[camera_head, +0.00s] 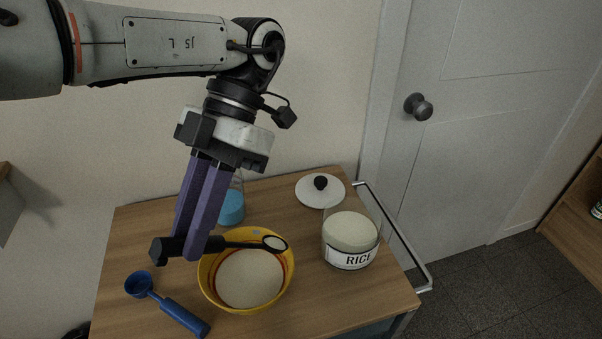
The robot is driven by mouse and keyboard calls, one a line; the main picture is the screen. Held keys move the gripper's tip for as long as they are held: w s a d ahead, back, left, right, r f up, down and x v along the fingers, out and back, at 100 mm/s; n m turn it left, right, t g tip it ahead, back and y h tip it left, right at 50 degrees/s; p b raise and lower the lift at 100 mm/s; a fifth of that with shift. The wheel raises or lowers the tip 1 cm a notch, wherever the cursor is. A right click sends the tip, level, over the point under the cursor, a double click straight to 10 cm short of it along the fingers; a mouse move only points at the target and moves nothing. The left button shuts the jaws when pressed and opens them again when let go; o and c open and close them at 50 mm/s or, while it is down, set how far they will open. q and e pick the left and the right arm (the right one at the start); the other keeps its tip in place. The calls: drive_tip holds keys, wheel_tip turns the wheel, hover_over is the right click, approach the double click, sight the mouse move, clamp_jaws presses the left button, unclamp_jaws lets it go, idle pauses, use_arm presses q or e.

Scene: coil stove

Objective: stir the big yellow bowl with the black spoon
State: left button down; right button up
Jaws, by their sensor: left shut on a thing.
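The big yellow bowl (288,284) stands on the wooden table and holds a pale, whitish content. My left gripper (190,249), with long purple fingers, is shut on the handle of the black spoon (235,244) at the bowl's left side. The spoon lies roughly level across the far part of the bowl, with its head over the bowl's far right rim. The spoon head shows something pale in it. Whether the spoon touches the rim or the content, I cannot tell. My right gripper is not in view.
A glass jar labelled RICE (350,240) stands right of the bowl. A white lid with a black knob (320,189) lies behind it. A blue scoop (172,307) lies front left. A blue-bottomed clear container (231,207) stands behind the bowl. A metal rail (398,236) edges the table's right.

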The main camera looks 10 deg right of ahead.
use_arm(q)
drive_tip(key=s+d+r+n+t+h, duration=0.1)
drive_tip(key=d+r+n+t+h, duration=0.15)
drive_tip(key=d+n+h, duration=0.75)
drive_tip(key=d+r+n+t+h, duration=0.1)
drive_tip(key=d+r+n+h, duration=0.3)
drive_tip(key=n, duration=1)
drive_tip(key=w+a+r+n+g+h, duration=0.1)
drive_tip(key=w+a+r+g+h, duration=0.2)
drive_tip(key=w+a+h, duration=0.35)
drive_tip(key=w+a+f+n+g+h+b, duration=0.1)
drive_tip(key=w+a+f+h+b, duration=0.1)
drive_tip(key=a+h+b, duration=0.5)
drive_tip(key=s+d+m+t+y, duration=0.1)
drive_tip(key=s+d+t+y, duration=0.2)
drive_tip(key=s+d+y, duration=0.65)
drive_tip(key=s+d+f+m+t+y, duration=0.1)
drive_tip(key=s+d+f+t+y, duration=0.2)
drive_tip(key=d+f+y, duration=0.6)
drive_tip(key=shift+s+d+f+m+t+y+p, duration=0.15)
drive_tip(key=shift+d+f+m+t+y+p, duration=0.2)
drive_tip(key=shift+d+f+t, duration=0.45)
